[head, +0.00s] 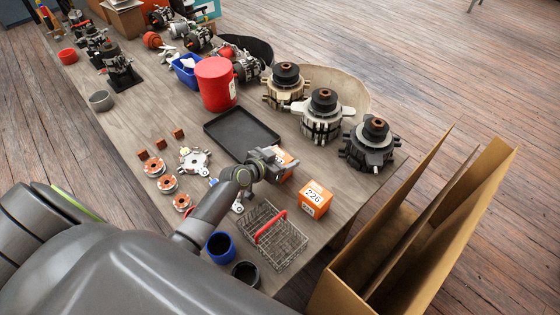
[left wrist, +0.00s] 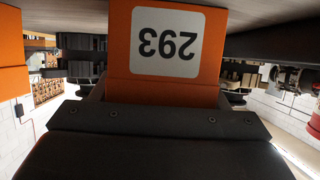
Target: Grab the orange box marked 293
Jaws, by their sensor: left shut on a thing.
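The orange box marked 293 (left wrist: 165,91) fills the middle of the left wrist view, its white label upside down there. In the head view only part of this box (head: 283,158) shows beyond my gripper. My left gripper (head: 277,163) is shut on the box; the gripper body hides much of it in the head view. I cannot tell if the box touches the table. A second orange box, marked 226 (head: 314,199), stands on the table just to the right and nearer. My right gripper is not in view.
A wire basket with a red handle (head: 270,236) stands close to my left gripper. A black tray (head: 242,134) lies behind it, and several alternators (head: 323,118) stand at the right. A red canister (head: 215,84) is farther back. A large open cardboard carton (head: 340,288) is beyond the table's right edge.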

